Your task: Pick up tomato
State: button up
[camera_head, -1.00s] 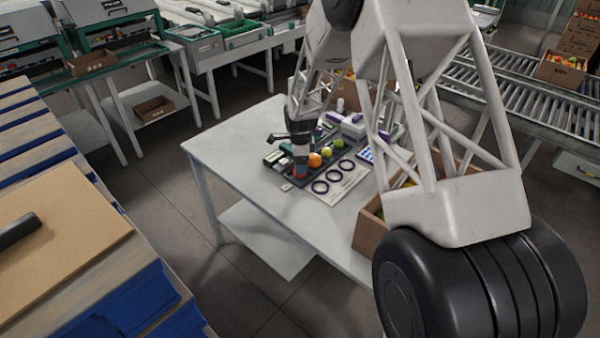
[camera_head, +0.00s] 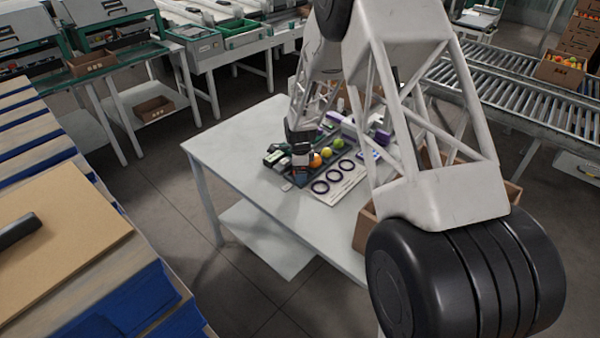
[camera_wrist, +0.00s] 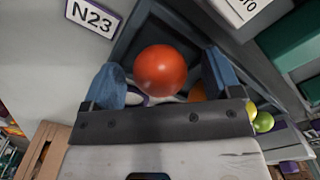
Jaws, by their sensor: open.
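A round red tomato (camera_wrist: 161,70) sits in a dark grey tray (camera_wrist: 146,36) in the wrist view. My gripper (camera_wrist: 162,82) is open, with one blue fingertip on each side of the tomato. I cannot tell whether either finger touches it. In the head view my gripper (camera_head: 300,163) is down at the near left end of the tray, and the red tomato is hidden there. An orange tomato (camera_head: 315,160), a yellow-green one (camera_head: 326,153) and a greener one (camera_head: 339,146) line up beside it.
A white sheet with dark rings (camera_head: 333,181) lies along the tray on the white table (camera_head: 225,150). An "N23" label (camera_wrist: 92,16) lies near the tray. A cardboard box (camera_head: 366,236) stands at the table's right. The table's left part is clear.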

jog(key=shift+c, duration=0.5)
jog(key=c, duration=0.7)
jog(key=shift+r, duration=0.15)
jog(key=shift+r, duration=0.75)
notch_tip(320, 180, up, 2)
jog(key=shift+r, duration=0.1)
jog(key=s+d, duration=0.1)
jog(key=s, duration=0.9)
jog(key=s+d+r, duration=0.1)
jog(key=s, duration=0.4)
jog(key=shift+s+d, duration=0.3)
jog(key=shift+s, duration=0.05)
